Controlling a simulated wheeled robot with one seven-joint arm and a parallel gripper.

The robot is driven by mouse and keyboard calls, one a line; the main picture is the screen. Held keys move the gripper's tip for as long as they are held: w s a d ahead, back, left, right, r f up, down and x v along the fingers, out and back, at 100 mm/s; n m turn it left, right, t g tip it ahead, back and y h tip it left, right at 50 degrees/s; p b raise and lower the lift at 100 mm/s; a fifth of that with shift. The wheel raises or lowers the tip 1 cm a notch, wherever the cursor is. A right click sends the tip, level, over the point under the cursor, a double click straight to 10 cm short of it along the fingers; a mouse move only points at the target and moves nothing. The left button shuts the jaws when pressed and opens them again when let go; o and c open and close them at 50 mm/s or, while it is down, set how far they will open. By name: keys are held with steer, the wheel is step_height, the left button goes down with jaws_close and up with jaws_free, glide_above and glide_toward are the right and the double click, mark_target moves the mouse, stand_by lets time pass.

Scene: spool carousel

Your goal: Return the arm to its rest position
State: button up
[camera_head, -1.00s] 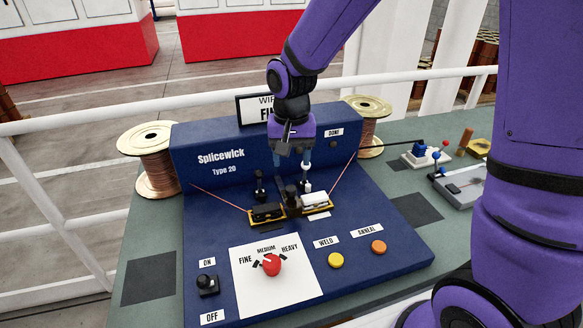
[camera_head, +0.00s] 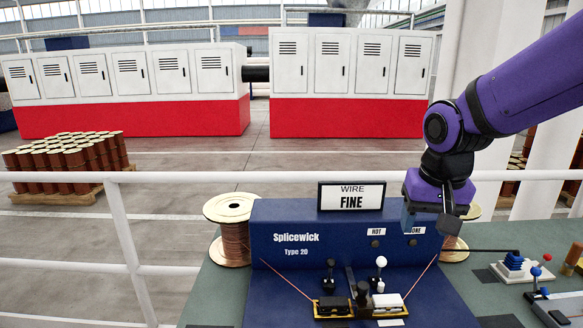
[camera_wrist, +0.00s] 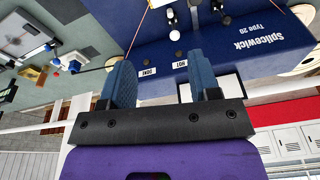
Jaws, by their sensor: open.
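My purple arm reaches in from the right in the head view. My gripper (camera_head: 428,218) hangs in front of the right part of the blue Splicewick machine's back panel (camera_head: 300,238). In the wrist view my gripper (camera_wrist: 160,80) shows two blue fingers spread apart with nothing between them. The machine lies beyond the fingers there, and its panel (camera_wrist: 225,48) appears upside down. The gripper partly covers the DONE label and the right wire spool (camera_head: 452,250) in the head view.
A sign (camera_head: 351,197) reads WIRE FINE on top of the machine. The left spool (camera_head: 235,240) stands beside it. Small levers and clamps (camera_head: 335,307) sit below the panel. A white railing (camera_head: 250,177) runs behind. A lever box (camera_head: 512,270) stands on the bench at right.

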steer(key=s+d+r+n+t, duration=0.1)
steer(key=s+d+r, duration=0.2)
steer(key=s, duration=0.4)
steer(key=s+d+r+t, duration=0.2)
steer(key=s+d+r, duration=0.1)
steer(key=s, duration=0.4)
steer(key=shift+s+d+r+n, duration=0.3)
steer(key=shift+s+r+n, duration=0.1)
steer(key=shift+r, duration=0.3)
steer(key=shift+w, duration=0.1)
